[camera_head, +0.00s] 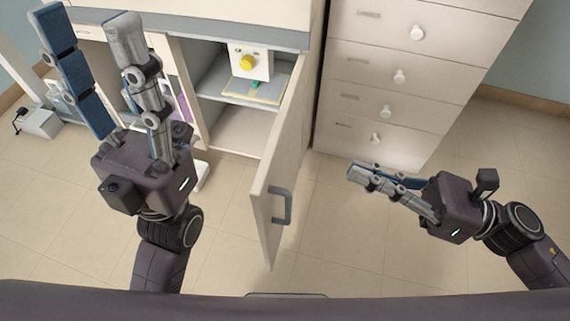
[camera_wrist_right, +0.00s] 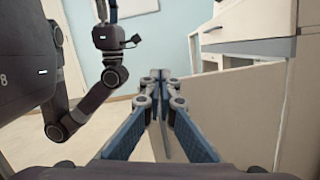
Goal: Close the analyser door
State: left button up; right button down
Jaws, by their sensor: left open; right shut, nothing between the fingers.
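A pale hinged door (camera_head: 282,155) stands wide open on the low cabinet, swung out toward me. A grey bar handle (camera_head: 281,206) is on its right-hand face. I take it to be the analyser door; no label shows. My left gripper (camera_head: 88,22) is open and empty, left of the door, with its fingers in front of the cabinet. My right gripper (camera_head: 355,172) is shut and empty, to the right of the door and apart from it, pointing left. Its closed fingers (camera_wrist_right: 160,78) also show in the right wrist view, beside a pale panel (camera_wrist_right: 245,110), probably the door.
Inside the cabinet (camera_head: 235,128), a white device with a yellow knob (camera_head: 247,62) sits on the shelf. A drawer unit (camera_head: 385,75) with round knobs stands right of the opening. A small grey box (camera_head: 40,123) is on the floor at left. The tiled floor right of the door is clear.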

notch_tip(320, 180, down, 3)
jog(key=s+d+n+g+h, duration=0.1)
jog(key=s+n+g+h, duration=0.1)
jog(key=n, duration=0.1)
jog(key=b, duration=0.2)
send_near(267, 176)
jog(key=x, duration=0.4)
jog(key=shift+a, duration=0.2)
jog(key=shift+x, duration=1.3)
jog(key=shift+f, duration=0.1)
